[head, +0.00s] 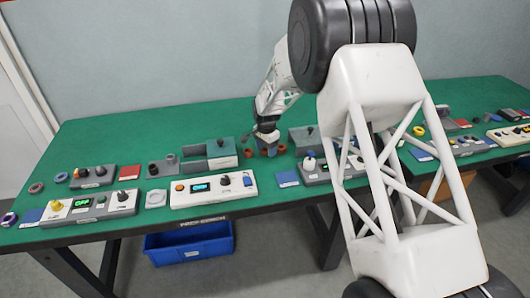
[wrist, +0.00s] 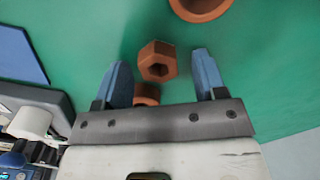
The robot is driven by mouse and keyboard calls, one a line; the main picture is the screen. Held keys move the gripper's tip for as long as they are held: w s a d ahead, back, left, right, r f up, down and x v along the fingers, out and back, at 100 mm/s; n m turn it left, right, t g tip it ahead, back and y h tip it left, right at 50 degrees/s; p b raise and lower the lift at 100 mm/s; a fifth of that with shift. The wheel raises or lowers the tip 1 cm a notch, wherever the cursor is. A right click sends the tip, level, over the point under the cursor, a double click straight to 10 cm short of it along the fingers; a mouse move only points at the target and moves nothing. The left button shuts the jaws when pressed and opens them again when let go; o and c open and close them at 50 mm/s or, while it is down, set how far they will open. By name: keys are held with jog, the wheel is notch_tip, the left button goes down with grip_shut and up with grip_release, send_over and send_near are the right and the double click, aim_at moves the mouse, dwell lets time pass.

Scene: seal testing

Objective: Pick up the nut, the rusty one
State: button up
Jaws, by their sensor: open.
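A rusty orange-brown hex nut (wrist: 158,61) with a dark hole shows in the wrist view, between the tips of my gripper (wrist: 160,62). My gripper is open, with one blue finger on either side of the nut and green gaps between. A second rusty-coloured piece (wrist: 147,93) lies nearer the palm, partly hidden by the gripper body. In the head view my gripper (head: 265,140) hangs over the green table beside small rusty-coloured pieces (head: 248,153); I cannot tell which of them is the nut.
A round rusty-coloured ring (wrist: 203,4) is cut off at the top of the wrist view. On the green table (head: 110,145), a grey-green block (head: 221,153) stands left of my gripper and a grey box (head: 301,139) right. A white control panel (head: 213,189) lies in front.

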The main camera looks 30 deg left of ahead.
jog(key=c, duration=1)
jog(key=shift+c, duration=0.2)
jog(key=shift+r, duration=0.15)
jog(key=shift+r, duration=1.5)
jog(key=shift+s+d+r, duration=0.2)
jog(key=s+d, duration=0.3)
jog(key=s+d+r, duration=0.1)
jog(key=s+d, duration=0.6)
jog(key=s, duration=0.1)
jog(key=shift+s+d+r, duration=0.15)
jog(key=shift+d, duration=0.15)
